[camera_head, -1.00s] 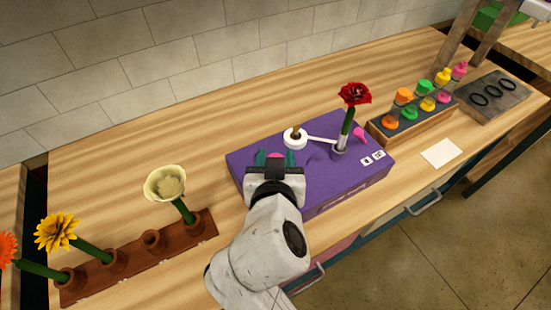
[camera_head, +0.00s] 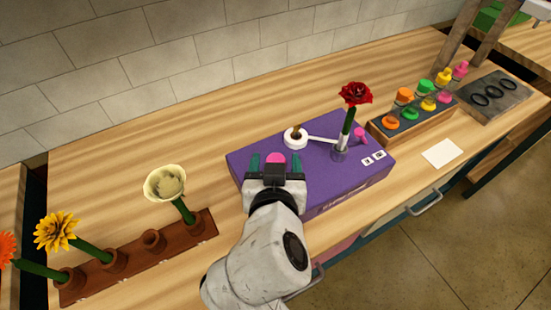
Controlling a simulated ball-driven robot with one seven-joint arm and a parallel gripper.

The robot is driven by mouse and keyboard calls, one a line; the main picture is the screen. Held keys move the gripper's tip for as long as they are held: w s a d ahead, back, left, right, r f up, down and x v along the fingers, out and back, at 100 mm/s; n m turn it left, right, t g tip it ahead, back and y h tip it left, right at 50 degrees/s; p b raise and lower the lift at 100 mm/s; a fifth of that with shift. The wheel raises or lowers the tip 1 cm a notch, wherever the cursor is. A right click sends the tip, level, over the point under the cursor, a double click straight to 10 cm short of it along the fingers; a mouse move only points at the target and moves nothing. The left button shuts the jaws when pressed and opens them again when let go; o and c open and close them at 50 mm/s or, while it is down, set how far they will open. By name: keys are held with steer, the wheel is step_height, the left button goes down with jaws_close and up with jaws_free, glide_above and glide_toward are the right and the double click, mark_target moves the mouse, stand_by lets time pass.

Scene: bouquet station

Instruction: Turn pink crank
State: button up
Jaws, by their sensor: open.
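A purple box (camera_head: 330,190) sits on the wooden table. A round pink knob (camera_head: 274,158) shows at its left end, between the spread teal fingers of my gripper (camera_head: 278,164). My gripper is open, with a gap on both sides of the knob. The crank's arm and base are hidden behind my gripper. A second pink piece (camera_head: 361,135) stands on the box just right of the rose. A red rose (camera_head: 356,94) on a green stem stands upright in a pale holder (camera_head: 341,145) on the box. A white ring-shaped spool (camera_head: 295,138) has a white strip running to the stem.
A brown rack (camera_head: 135,262) with yellow, cream and orange flowers is at left. A wooden holder (camera_head: 412,126) with colourful capped pieces stands right of the box. A white card (camera_head: 442,153) and a grey plate (camera_head: 495,93) lie further right. A tiled wall runs behind.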

steer(key=v, duration=0.9)
steer(key=shift+b, duration=0.4)
steer(key=shift+c, duration=0.2)
